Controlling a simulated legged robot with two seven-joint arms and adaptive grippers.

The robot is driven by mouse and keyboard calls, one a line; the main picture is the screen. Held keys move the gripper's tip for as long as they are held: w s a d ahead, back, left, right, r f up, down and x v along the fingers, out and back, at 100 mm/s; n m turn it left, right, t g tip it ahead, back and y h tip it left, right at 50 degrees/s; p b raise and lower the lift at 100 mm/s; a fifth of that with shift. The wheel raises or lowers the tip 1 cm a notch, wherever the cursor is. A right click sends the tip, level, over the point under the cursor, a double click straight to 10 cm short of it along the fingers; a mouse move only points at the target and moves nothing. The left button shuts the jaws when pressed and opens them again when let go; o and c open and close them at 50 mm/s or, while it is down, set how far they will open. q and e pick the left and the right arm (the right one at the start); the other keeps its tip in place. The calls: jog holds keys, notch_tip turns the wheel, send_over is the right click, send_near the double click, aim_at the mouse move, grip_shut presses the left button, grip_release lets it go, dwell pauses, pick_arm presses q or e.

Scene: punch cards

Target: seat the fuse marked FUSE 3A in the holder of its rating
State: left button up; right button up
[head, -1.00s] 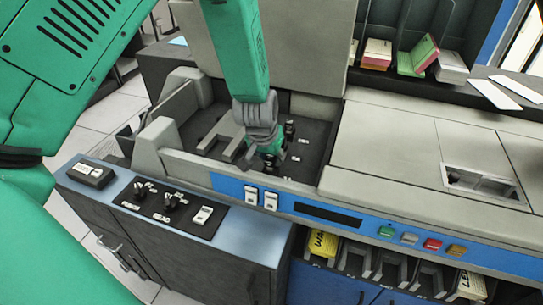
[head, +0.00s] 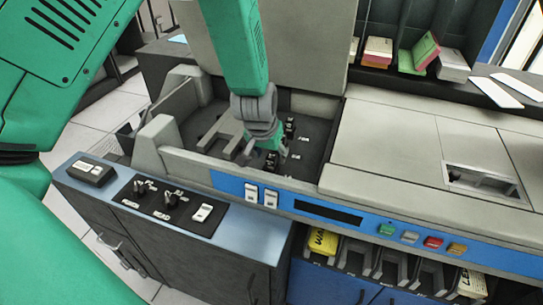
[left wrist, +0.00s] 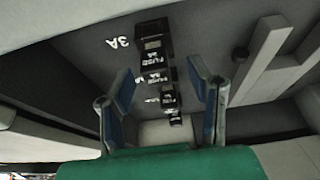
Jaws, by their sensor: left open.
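My left gripper (head: 266,160) reaches down into the dark recessed bay of the machine, its fingertips partly hidden in the head view. In the left wrist view the left gripper (left wrist: 162,100) is open, with blue-padded fingers apart and nothing clamped. A row of black blocks with white lettering shows between and beyond the fingers. One block (left wrist: 153,60) appears to read FUSE; its rating is too blurred to read surely. A white 3A marking (left wrist: 123,43) is on the bay floor beside the row. A black block (head: 290,126) stands right of the gripper in the head view. My right gripper is not in view.
The bay has pale walls (head: 158,140) and a grey bracket (head: 222,135) left of the gripper. A blue front strip with switches (head: 261,195) borders it. A control panel (head: 165,200) stands at the front left. A flat pale cover (head: 400,150) lies right.

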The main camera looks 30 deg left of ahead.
pick_arm(q)
jog(key=v, duration=1)
jog(key=shift+d+r, duration=0.15)
jog(key=shift+r, duration=0.1)
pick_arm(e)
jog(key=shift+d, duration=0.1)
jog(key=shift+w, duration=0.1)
